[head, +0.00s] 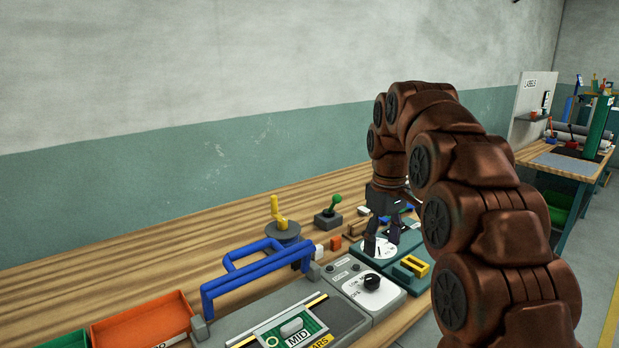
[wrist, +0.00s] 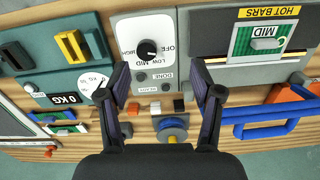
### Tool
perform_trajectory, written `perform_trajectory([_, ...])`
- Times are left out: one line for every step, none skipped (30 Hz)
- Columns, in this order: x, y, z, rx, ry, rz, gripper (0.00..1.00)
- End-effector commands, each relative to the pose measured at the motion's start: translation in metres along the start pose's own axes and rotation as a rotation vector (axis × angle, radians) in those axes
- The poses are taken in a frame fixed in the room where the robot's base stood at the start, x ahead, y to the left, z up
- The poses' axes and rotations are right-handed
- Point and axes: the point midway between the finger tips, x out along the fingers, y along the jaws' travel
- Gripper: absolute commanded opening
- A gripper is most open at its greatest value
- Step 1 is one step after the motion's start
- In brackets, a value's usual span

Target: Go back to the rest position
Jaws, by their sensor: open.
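My gripper (head: 381,244) hangs from my brown arm, pointing down over the devices on the wooden bench. In the wrist view my gripper (wrist: 160,82) has its two dark fingers wide apart with nothing between them. A white control panel with a black knob (wrist: 148,49) lies beyond the fingertips. The same knob (head: 372,282) shows in the head view, in front of the gripper. A round white dial (head: 378,248) is close behind the fingertips in the head view; I cannot tell the exact height above it.
A blue handle frame (head: 255,268) rises beside the sealer marked MID (head: 296,327). A yellow lever (head: 276,212) and a green-knobbed joystick (head: 335,203) stand behind. Another table (head: 560,165) stands at the far right. The space above the bench's left is clear.

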Motion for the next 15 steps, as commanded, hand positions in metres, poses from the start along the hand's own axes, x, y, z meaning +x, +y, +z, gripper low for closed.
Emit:
perform_trajectory([-0.006, -0.007, 0.011, 0.015, -0.005, -0.003, 0.65])
perform_trajectory([-0.006, -0.011, 0.017, 0.026, -0.008, -0.005, 0.65])
perform_trajectory([-0.007, -0.016, 0.024, 0.039, -0.011, -0.007, 0.65])
perform_trajectory([-0.009, -0.019, 0.030, 0.051, -0.010, -0.006, 0.65])
perform_trajectory([-0.008, -0.023, 0.036, 0.061, -0.014, -0.008, 0.65])
perform_trajectory([-0.008, -0.029, 0.044, 0.076, -0.021, -0.012, 0.65])
perform_trajectory([-0.009, -0.033, 0.050, 0.087, -0.022, -0.012, 0.65])
perform_trajectory([-0.009, -0.036, 0.057, 0.097, -0.024, -0.013, 0.65])
perform_trajectory([-0.008, -0.042, 0.065, 0.113, -0.029, -0.015, 0.65])
perform_trajectory([-0.008, -0.045, 0.071, 0.123, -0.030, -0.015, 0.65])
perform_trajectory([-0.008, -0.050, 0.077, 0.135, -0.031, -0.016, 0.65])
perform_trajectory([-0.007, -0.055, 0.087, 0.149, -0.037, -0.019, 0.65])
perform_trajectory([-0.006, -0.059, 0.093, 0.161, -0.040, -0.020, 0.65])
perform_trajectory([-0.005, -0.064, 0.100, 0.173, -0.044, -0.021, 0.65])
perform_trajectory([-0.004, -0.069, 0.109, 0.187, -0.047, -0.022, 0.65])
